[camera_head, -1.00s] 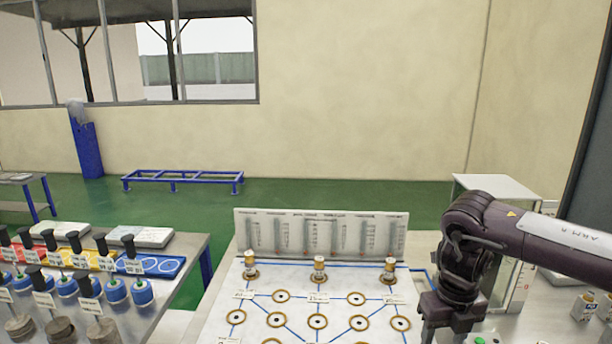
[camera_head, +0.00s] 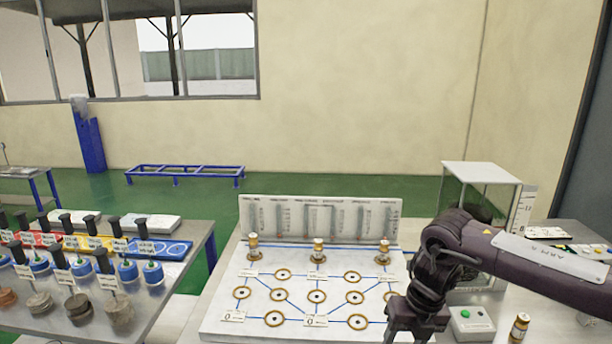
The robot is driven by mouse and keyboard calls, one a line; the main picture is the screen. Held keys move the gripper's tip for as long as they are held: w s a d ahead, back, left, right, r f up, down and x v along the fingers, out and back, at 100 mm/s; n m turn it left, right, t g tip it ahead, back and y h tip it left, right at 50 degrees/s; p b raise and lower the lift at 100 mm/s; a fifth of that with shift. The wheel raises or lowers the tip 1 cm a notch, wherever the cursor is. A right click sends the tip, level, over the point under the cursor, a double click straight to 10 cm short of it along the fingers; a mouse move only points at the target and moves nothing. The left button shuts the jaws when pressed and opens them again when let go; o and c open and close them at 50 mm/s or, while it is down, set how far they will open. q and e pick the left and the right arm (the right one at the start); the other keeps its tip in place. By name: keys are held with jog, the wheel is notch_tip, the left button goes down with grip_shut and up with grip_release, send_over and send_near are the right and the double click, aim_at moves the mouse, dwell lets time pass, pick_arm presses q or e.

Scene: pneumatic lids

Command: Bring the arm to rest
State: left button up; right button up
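My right arm (camera_head: 520,265) comes in from the right. Its wrist bends down, and my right gripper (camera_head: 412,330) points downward at the bottom edge of the picture, beside the right edge of the white board (camera_head: 215,315). Its fingertips are cut off or hidden, so I cannot tell whether it is open or holds anything. My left arm and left gripper do not show. The board carries several brass-ringed holes joined by blue lines. Three small brass-and-white cylinders (camera_head: 318,250) stand along its back row.
A panel with gauge tubes (camera_head: 320,218) stands behind the board. A glass-sided case (camera_head: 482,172) stands behind my arm. A green-button box (camera_head: 470,322) and a loose cylinder (camera_head: 519,327) are at the lower right. The left table (camera_head: 180,290) holds black-handled tools, blue-topped pieces and round weights.

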jog(key=w+a+f+m+t+y, duration=0.25)
jog(key=a+f+m+y, duration=0.35)
jog(key=a+f, duration=0.85)
notch_tip(320, 180, down, 12)
jog(key=s+a+f+m+t, duration=0.1)
jog(key=s+m+t, duration=0.15)
jog(key=m, duration=0.75)
jog(key=s+d+f+m+h, duration=0.2)
jog(key=s+d+f+m, duration=0.25)
jog(key=s+f, duration=0.35)
jog(key=s+d+f+m+h, duration=0.1)
jog(key=s+d+f+m, duration=0.4)
jog(key=f, duration=0.5)
jog(key=s+d+f+m+g+h, duration=0.1)
jog(key=s+d+f+m, duration=0.1)
jog(key=s, duration=0.9)
jog(key=s+d+f+m+g+h, duration=0.2)
jog(key=s+d+f+m, duration=0.1)
jog(key=s, duration=0.8)
jog(key=s+d+f+m+g+h, duration=0.1)
jog(key=s+d+f+m, duration=0.2)
jog(key=s, duration=0.8)
notch_tip(320, 180, down, 3)
jog(key=shift+d+r+h, duration=0.1)
jog(key=shift+d+h, duration=0.3)
jog(key=shift+d, duration=0.25)
